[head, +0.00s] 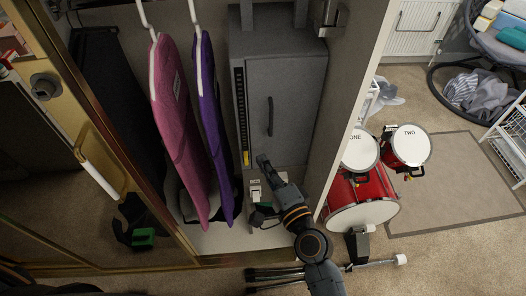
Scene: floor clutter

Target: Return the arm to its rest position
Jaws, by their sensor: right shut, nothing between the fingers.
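My right arm rises from the bottom of the head view, and its dark forearm has orange rings. My right gripper (264,162) is shut and empty. It appears in front of the lower part of a grey cabinet (290,100) inside an open wardrobe. I cannot tell whether it touches the cabinet. My left gripper is not in view.
Pink (170,110) and purple (212,120) garments hang left of the cabinet. The wardrobe's side panel (350,90) stands close right of my arm. A red drum kit (365,190) and stand legs (275,275) are nearby. A rug (455,185) lies right, partly bare.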

